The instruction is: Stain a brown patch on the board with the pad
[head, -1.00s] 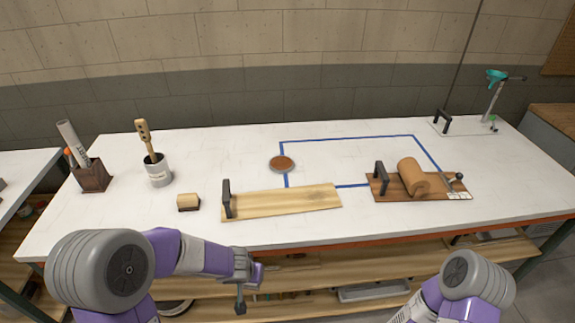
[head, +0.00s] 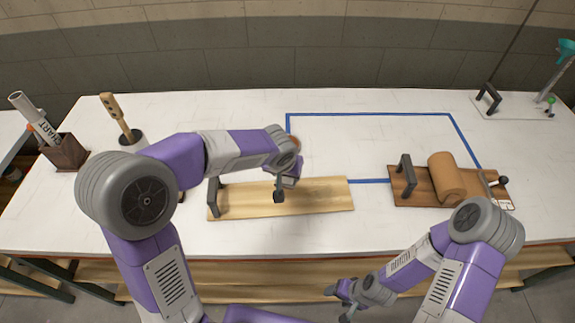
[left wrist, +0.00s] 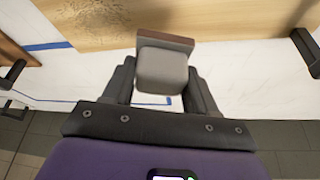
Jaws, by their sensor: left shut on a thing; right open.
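The light wooden board (head: 325,196) lies near the table's front edge, with a black handle at its left end. My left gripper (head: 283,184) is over the board's upper middle in the head view. In the left wrist view it is shut on the pad (left wrist: 163,70), a greyish block with a brown strip along its top edge. The round brown dish (head: 297,144) is mostly hidden behind that gripper. My right gripper (head: 339,301) is open, below the table edge.
A brown board (head: 431,198) with a tan roll (head: 446,177) and handle stands at the right. A holder with tubes (head: 65,153) and a cup with a wooden tool (head: 130,139) stand at the left. The blue-outlined area (head: 375,145) is mostly clear.

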